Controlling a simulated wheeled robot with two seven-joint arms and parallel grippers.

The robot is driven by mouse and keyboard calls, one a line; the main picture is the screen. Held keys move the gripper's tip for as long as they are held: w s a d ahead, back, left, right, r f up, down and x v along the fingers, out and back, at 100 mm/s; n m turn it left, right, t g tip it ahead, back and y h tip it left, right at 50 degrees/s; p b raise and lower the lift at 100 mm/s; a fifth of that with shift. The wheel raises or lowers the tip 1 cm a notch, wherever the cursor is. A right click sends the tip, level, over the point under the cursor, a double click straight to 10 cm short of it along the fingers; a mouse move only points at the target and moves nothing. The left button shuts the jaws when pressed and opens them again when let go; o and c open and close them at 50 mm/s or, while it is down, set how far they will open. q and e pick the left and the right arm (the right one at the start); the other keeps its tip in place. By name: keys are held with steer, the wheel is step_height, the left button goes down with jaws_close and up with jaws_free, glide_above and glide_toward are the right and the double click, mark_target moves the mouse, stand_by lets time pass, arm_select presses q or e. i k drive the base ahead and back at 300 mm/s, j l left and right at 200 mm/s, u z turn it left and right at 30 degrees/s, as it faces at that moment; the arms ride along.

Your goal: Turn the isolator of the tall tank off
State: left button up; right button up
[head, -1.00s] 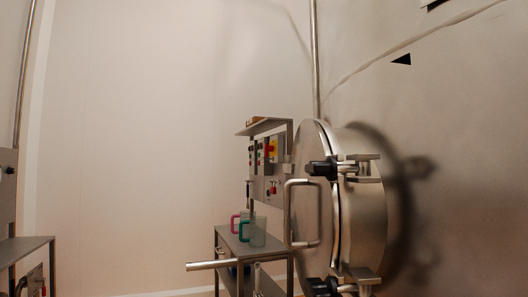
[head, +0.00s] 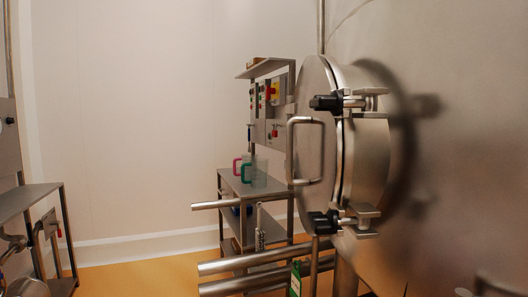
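The tall steel tank (head: 465,150) fills the right of the head view, with a round hatch (head: 316,130) on its side. A grey control panel (head: 259,105) hangs on a rack to the left of the hatch. The switch position is too small to tell. A lower box with a red knob (head: 274,132) is below it. The hatch hides part of the panel's right side. Neither of my grippers is in view.
The hatch handle (head: 291,150) and black clamp knobs (head: 325,103) stick out to the left. Steel pipes (head: 230,266) cross low in front. Pink and green-handled jugs (head: 249,172) stand on the rack shelf.

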mark_target(270, 90)
steer(key=i+j+u, duration=0.3)
steer(key=i, duration=0.2)
steer(key=i+j+u, duration=0.15)
steer(key=i+u, duration=0.15)
steer(key=i, duration=0.2)
steer(key=i+u, duration=0.3)
steer(key=i, duration=0.25)
